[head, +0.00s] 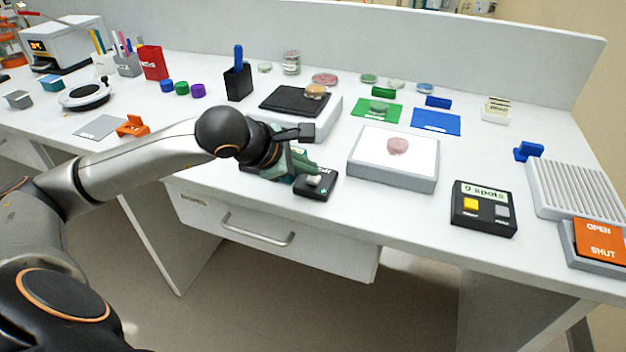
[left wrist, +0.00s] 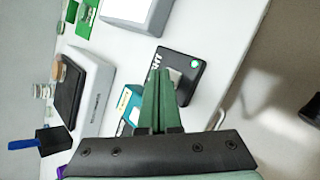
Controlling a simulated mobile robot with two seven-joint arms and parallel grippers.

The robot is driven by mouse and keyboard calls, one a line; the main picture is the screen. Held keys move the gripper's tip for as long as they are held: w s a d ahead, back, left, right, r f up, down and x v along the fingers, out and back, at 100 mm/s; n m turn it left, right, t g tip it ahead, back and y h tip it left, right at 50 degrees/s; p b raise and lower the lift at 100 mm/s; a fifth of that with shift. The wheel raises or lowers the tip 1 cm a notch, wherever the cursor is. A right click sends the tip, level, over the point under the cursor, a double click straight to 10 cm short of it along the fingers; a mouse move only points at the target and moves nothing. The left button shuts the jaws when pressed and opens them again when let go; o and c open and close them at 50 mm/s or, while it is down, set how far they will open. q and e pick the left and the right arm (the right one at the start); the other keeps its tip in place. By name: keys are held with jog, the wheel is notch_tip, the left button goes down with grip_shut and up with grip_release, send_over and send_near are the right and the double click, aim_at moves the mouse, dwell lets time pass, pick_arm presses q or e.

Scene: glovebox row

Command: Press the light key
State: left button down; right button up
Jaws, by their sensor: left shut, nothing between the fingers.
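The light key is a pale grey rocker on a small black box (head: 318,190) near the front edge of the bench. In the left wrist view the black box (left wrist: 188,62) shows a green round mark and partly covered white lettering. The key (left wrist: 177,76) is partly hidden behind the fingers there. My left gripper (head: 311,171) has green fingers, shut and empty, with the tips right at the key. In the left wrist view the shut fingertips (left wrist: 161,74) overlap the box. I cannot tell whether they touch the key. My right gripper is not in view.
A lit white plate box (head: 393,184) stands right of the key. Further right are a spot counter (head: 484,209) and an orange OPEN/SHUT plate (head: 601,242). A black-topped scale (head: 294,101) stands behind the gripper. A drawer handle (head: 257,231) is below the bench edge.

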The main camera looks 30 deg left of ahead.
aim_at(308, 180)
pick_arm(q)
jog(key=shift+f+b, duration=0.3)
jog(key=shift+b, duration=0.1)
jog(key=shift+r, duration=0.15)
dwell(0.4)
jog(key=shift+r+p, duration=0.45)
jog(key=shift+r, duration=0.35)
jog(key=shift+r, duration=0.1)
notch_tip(308, 180, up, 6)
jog(key=p, duration=0.3)
